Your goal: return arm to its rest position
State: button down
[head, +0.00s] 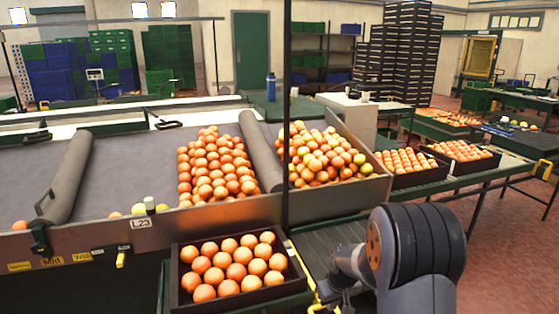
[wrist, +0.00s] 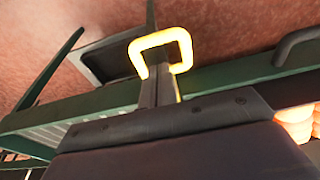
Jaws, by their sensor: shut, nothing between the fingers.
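My arm (head: 415,255) reaches into the lower right of the head view, its thick dark joint nearest the camera. My gripper (head: 333,292) shows small at the end of the arm, low over the grey roller conveyor (head: 325,246). It is shut and empty, just right of a black crate of oranges (head: 290,291).
A sorting bed (head: 115,190) with many oranges lies left of centre. A bin of mixed oranges (head: 360,190) stands behind the conveyor. Two black crates of oranges (head: 445,178) sit on the right-hand bench. A thin dark post (head: 286,120) rises mid-view. Red floor (head: 500,250) is open at right.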

jog(key=x, duration=0.1)
jog(key=b+x, duration=0.1)
jog(key=x, duration=0.1)
jog(key=shift+s+d+f, duration=0.1)
jog(key=shift+s+f, duration=0.1)
jog(key=shift+s, duration=0.1)
jog(key=shift+s+f+b, duration=0.2)
jog(key=shift+f+b, duration=0.35)
jog(key=shift+f, duration=0.2)
jog(key=shift+d, duration=0.1)
